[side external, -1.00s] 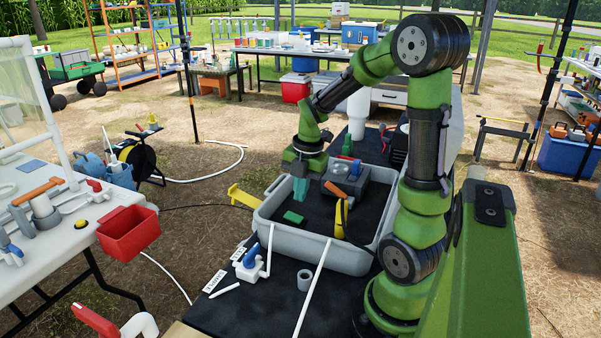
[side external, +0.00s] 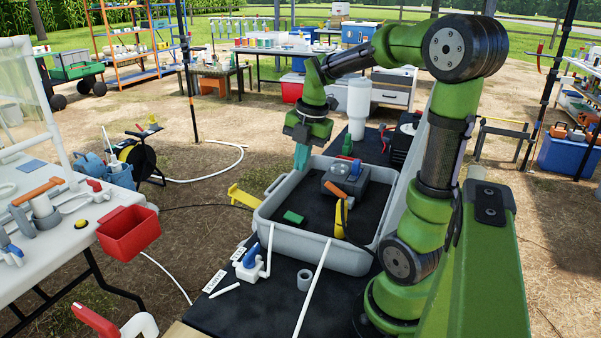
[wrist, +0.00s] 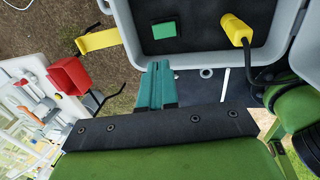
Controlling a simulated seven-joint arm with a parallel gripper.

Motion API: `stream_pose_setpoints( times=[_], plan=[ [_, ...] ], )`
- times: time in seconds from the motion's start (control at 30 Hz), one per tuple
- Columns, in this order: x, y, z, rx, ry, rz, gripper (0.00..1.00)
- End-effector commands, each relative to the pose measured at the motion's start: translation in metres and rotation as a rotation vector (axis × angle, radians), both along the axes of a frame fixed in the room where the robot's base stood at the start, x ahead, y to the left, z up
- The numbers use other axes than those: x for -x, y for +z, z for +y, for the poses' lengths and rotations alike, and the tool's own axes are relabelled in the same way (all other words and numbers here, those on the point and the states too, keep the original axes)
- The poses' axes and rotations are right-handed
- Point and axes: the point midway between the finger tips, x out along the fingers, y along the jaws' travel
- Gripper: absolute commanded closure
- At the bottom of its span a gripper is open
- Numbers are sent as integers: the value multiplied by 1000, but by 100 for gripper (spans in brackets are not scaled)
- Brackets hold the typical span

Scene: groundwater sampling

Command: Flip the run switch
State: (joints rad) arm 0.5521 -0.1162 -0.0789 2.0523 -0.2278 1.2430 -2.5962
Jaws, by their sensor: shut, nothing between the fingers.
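A dark grey box-shaped device (side external: 328,178) sits inside the grey tub (side external: 290,242), with a small blue part (side external: 355,168) on its top. I cannot tell for sure which part is the run switch. My gripper (side external: 301,168) hangs above the tub's far left side, pointing down, left of the device and apart from it. Its teal fingers are shut with nothing between them. They also show in the wrist view (wrist: 157,75), over the tub's rim. The device is not in the wrist view.
A green block (side external: 293,217) and a yellow plug-like piece (side external: 341,217) with a dark cable (wrist: 252,65) are in the tub. A yellow bracket (side external: 245,198) sits outside its left wall. A white pipe (side external: 312,288) leans on the front rim. A red bin (side external: 128,233) hangs at the left table.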

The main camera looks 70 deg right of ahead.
Motion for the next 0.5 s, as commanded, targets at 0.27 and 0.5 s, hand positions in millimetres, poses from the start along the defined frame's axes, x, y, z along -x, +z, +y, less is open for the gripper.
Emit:
stream_pose_setpoints(
  times=[0.27, 0.5],
  plan=[
    [-2, -1, 0, 0, 0, -5, 100],
    [-5, -26, 0, -3, -1, 0, 100]
  ],
)
